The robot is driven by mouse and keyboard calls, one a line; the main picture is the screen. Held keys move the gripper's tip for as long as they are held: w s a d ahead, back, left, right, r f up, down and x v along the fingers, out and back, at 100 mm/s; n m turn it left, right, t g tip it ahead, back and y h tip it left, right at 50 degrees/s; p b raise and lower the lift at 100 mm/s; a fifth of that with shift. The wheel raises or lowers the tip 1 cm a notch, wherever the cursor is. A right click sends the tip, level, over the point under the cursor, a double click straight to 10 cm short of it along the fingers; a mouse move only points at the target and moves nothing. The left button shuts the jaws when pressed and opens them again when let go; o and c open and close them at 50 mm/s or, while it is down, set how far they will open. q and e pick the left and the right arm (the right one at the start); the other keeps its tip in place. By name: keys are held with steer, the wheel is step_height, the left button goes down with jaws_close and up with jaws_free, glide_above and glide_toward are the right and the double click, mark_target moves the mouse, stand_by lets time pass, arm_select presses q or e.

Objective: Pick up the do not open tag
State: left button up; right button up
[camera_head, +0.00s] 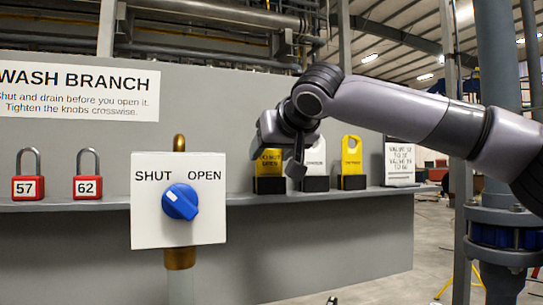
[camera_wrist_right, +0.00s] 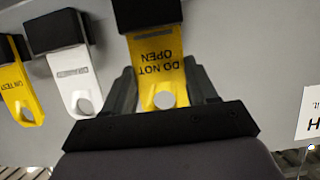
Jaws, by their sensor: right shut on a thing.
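The yellow do not open tag (camera_head: 269,163) stands in a black holder (camera_head: 269,185) on the grey shelf, the leftmost of three tags. In the right wrist view the tag (camera_wrist_right: 158,55) appears upside down, its lettering readable and the hole at its end near my palm. My right gripper (camera_head: 283,165) is at the tag, with a finger on either side, and is shut on it. It also shows in the right wrist view (camera_wrist_right: 163,80). The tag's far end still meets the black holder (camera_wrist_right: 147,14). My gripper partly covers the tag in the head view. My left gripper is not in view.
A white tag (camera_head: 314,156) and another yellow tag (camera_head: 352,157) stand close to the right in black holders. A framed sign (camera_head: 399,163) is beyond them. A valve box with a blue knob (camera_head: 180,202) and two red padlocks (camera_head: 87,187) are to the left.

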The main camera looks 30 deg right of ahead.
step_height(320, 180, up, 12)
steer(key=p, duration=0.4)
steer(key=shift+r+p, duration=0.2)
steer(key=shift+p, duration=0.2)
stand_by(0.4)
